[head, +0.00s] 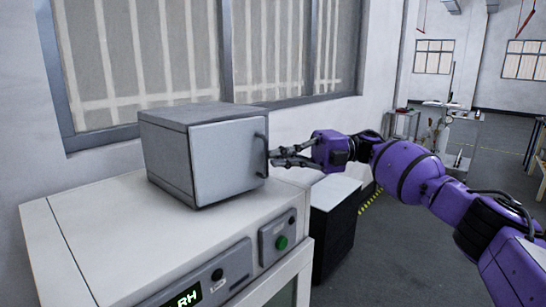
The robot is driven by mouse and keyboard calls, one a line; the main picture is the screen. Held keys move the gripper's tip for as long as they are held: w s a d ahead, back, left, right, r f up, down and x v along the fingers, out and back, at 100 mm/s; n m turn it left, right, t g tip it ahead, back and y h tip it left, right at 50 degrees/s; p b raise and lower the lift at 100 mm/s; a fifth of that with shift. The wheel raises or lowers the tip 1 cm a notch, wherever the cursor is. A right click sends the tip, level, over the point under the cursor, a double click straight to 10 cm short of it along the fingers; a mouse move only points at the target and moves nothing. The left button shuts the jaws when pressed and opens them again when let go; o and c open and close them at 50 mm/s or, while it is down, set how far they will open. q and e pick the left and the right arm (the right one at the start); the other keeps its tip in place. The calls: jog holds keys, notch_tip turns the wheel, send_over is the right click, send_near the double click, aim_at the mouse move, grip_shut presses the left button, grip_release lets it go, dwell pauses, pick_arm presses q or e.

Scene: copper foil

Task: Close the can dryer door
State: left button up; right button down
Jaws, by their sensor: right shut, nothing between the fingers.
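The can dryer (166,156) is a dark grey box on top of a white machine, left of centre in the head view. Its light grey door (225,162) covers the front face and looks shut or very nearly so; I cannot tell whether a small gap is left. A dark vertical handle (261,152) is on the door's right edge. My right gripper (273,157) comes in from the right, shut and empty. Its fingertips are just right of the handle, close to the door's edge; I cannot tell whether they touch. My left gripper is out of view.
The white machine (110,225) has a green display and a green button (281,242) on its front. A black cabinet with a white top (334,192) stands right of it. A window wall is behind. Open floor lies to the right, with a cart (462,135) farther back.

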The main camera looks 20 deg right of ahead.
jog(key=shift+w, duration=0.25)
dwell(0.3)
